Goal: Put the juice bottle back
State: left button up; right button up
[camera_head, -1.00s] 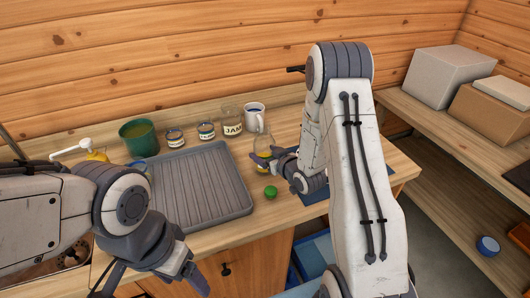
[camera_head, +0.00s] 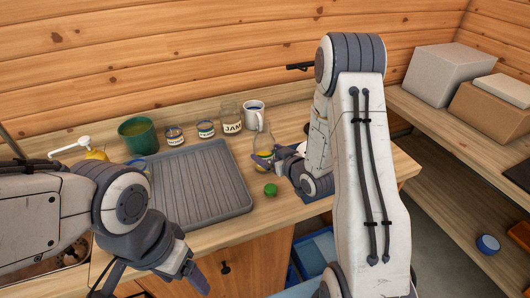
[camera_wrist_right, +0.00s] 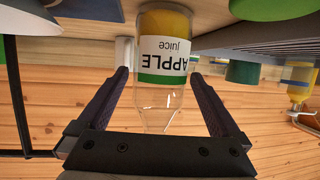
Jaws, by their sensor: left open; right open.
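The juice bottle (camera_head: 262,142) is clear, with yellow juice low inside, and stands on the counter right of the grey tray. In the right wrist view, which is upside down, the bottle (camera_wrist_right: 162,80) shows a white and green label reading "APPLE juice". My right gripper (camera_head: 264,160) is open at the bottle. In the wrist view its two fingers (camera_wrist_right: 165,92) lie on either side of the bottle, with gaps visible. A green cap (camera_head: 270,190) lies on the counter in front of the bottle. My left gripper (camera_head: 150,282) is open and empty at the counter's front edge.
The grey ribbed tray (camera_head: 200,185) is empty. Behind it stand a green pot (camera_head: 138,137), two small labelled jars (camera_head: 174,136), a JAM jar (camera_head: 231,119) and a white mug (camera_head: 254,110). The mug and JAM jar are close behind the bottle. Boxes (camera_head: 451,75) sit on the right shelf.

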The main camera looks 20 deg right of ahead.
jog(key=v, duration=0.2)
jog(key=shift+s+d, duration=0.2)
jog(key=shift+s, duration=0.1)
jog(key=a+r+p+v, duration=0.1)
jog(key=p+v, duration=0.6)
jog(key=p, duration=0.2)
jog(key=s+a+r+n+g, duration=0.1)
jog(key=a+r+n+g, duration=0.1)
jog(key=a+r+g, duration=0.3)
jog(key=s+a+n+g, duration=0.1)
jog(key=a+n+g, duration=0.1)
jog(key=a, duration=0.5)
jog(key=s+a+r+g, duration=0.2)
jog(key=s+r, duration=0.1)
jog(key=s, duration=0.4)
jog(key=s+a+r+g+h, duration=0.1)
jog(key=s+a+r+g, duration=0.1)
jog(key=s, duration=0.6)
jog(key=s+a+r+n+g+b, duration=0.1)
jog(key=s+a+r+g, duration=0.1)
jog(key=s, duration=0.6)
jog(key=shift+a+r+g+h, duration=0.3)
jog(key=shift+a+r+g, duration=0.1)
jog(key=shift+a+r, duration=0.45)
